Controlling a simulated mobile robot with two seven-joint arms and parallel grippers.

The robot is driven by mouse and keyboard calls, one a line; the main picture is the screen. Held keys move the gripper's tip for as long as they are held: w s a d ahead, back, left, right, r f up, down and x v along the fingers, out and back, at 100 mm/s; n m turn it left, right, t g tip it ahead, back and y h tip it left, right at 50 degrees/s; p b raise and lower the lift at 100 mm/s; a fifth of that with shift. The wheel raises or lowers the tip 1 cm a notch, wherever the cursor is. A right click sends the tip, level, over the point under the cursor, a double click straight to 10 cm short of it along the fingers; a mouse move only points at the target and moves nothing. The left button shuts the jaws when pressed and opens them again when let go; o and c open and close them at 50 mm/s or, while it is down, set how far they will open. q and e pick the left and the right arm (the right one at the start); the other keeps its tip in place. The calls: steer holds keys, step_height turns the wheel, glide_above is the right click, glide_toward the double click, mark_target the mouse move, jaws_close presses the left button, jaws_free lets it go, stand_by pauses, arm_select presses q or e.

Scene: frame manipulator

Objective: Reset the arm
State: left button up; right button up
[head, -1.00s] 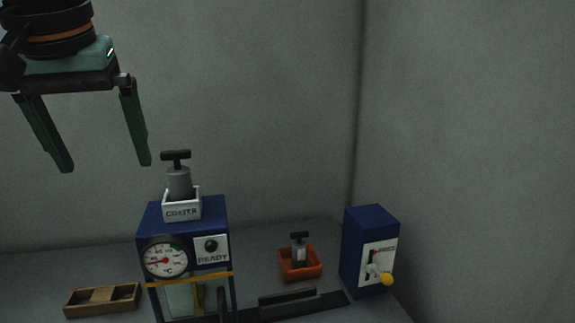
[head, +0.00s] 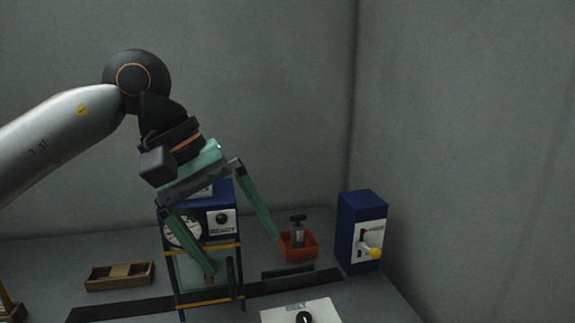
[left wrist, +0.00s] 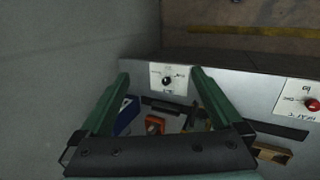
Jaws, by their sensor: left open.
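My left gripper (head: 244,255) is open and empty in the head view, its two green fingers pointing down and to the right. It hangs in front of the blue machine (head: 227,193) with the round gauge (head: 183,232) and READY panel, and hides part of it. One fingertip shows beside the orange tray (head: 298,253); I cannot tell the distance between them. The left wrist view also shows the spread fingers (left wrist: 160,74) with nothing between them. My right gripper is in neither view.
A grey-and-black canister (head: 298,232) stands in the orange tray. A blue box (head: 361,211) with a yellow-knobbed lever (head: 375,254) is at the right. A wooden tray (head: 119,277) lies left. A white knob panel (head: 290,311) is in front. The wrist view shows a red button (left wrist: 312,104).

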arm_select(q)
steer(key=s+d+f+n+g+h, duration=0.2)
steer(key=d+n+g+h, duration=0.1)
steer(key=d+n+h, duration=0.35)
steer(key=s+d+f+n+g+h, duration=0.2)
steer(key=d+n+g+h, duration=0.1)
steer(key=d+n+h, duration=0.3)
steer(key=w+a+f+m+t+y, duration=0.2)
steer(key=w+a+f+m+t, duration=0.15)
steer(key=f+m+t, duration=0.6)
steer(key=w+a+f+m+t+y, duration=0.2)
steer(key=w+a+f+m+t, duration=0.25)
steer(key=m, duration=0.75)
steer(key=w+a+f+m+t+y, duration=0.2)
steer(key=a+f+m+t+y, duration=0.1)
steer(key=f+m+t, duration=0.55)
steer(key=s+a+f+n+g+y, duration=0.2)
steer(key=s+a+f+n, duration=0.2)
steer(key=s+f, duration=0.2)
steer(key=s+a+f+n+g+y, duration=0.3)
steer(key=s+f, duration=0.4)
steer(key=f, duration=0.4)
steer(key=s+a+f+n+g+y, duration=0.2)
steer(key=s+a+f+n+y, duration=0.1)
steer(key=s+f, duration=0.4)
steer(key=shift+s+a+f+n, duration=0.15)
steer(key=shift+a+f+n, duration=0.7)
steer(key=shift+n, duration=0.2)
